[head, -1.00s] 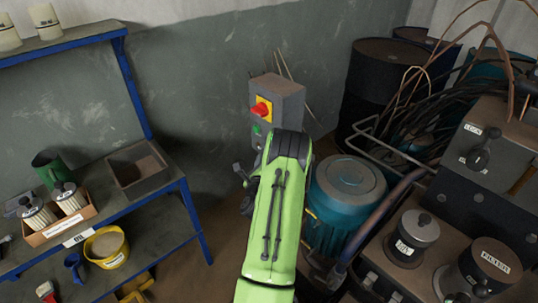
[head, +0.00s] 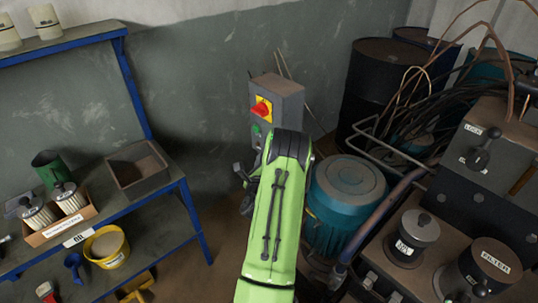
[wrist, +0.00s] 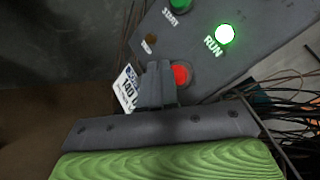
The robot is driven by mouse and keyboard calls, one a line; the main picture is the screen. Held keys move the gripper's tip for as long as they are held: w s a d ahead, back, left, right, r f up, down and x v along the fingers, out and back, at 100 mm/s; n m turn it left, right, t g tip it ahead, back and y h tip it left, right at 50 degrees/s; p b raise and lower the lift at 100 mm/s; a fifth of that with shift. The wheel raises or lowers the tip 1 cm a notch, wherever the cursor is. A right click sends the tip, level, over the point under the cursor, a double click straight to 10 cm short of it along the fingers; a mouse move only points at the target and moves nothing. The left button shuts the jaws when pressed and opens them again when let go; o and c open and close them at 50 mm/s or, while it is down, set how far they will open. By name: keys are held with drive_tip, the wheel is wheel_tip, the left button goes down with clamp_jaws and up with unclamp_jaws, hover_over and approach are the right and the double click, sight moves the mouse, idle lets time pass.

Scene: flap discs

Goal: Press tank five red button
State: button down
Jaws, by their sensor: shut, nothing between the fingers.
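In the wrist view, a round red button (wrist: 181,74) sits on the grey panel (wrist: 205,65), just right of my gripper (wrist: 157,68). My gripper is shut and empty, its fingertips over the panel and partly overlapping the button's left edge. I cannot tell whether they touch it. A lit RUN lamp (wrist: 225,34) and a green START button (wrist: 180,3) are above.
A white label (wrist: 127,88), partly hidden by the fingers, is left of my gripper. A teal motor (head: 343,200) and a bench machine (head: 420,270) crowd the right. A blue-framed shelf (head: 160,205) with filters and a yellow bucket (head: 107,247) is at left.

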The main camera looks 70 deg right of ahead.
drive_tip(key=shift+d, duration=0.1)
drive_tip(key=shift+s+d, duration=0.2)
drive_tip(key=shift+d, duration=0.1)
drive_tip(key=shift+s+d, duration=0.25)
drive_tip(key=shift+d, duration=0.2)
idle(0.9)
drive_tip(key=shift+w+a, duration=0.4)
drive_tip(key=shift+a, duration=0.4)
drive_tip(key=shift+w+a+b, duration=0.15)
drive_tip(key=shift+w+a, duration=0.25)
drive_tip(key=shift+a, duration=0.35)
drive_tip(key=shift+w+a+b, duration=0.15)
drive_tip(key=shift+w+a, duration=0.2)
drive_tip(key=shift+a, duration=0.4)
drive_tip(key=shift+w+a+b, duration=0.15)
drive_tip(key=shift+w+a, duration=0.25)
drive_tip(key=shift+a, duration=0.35)
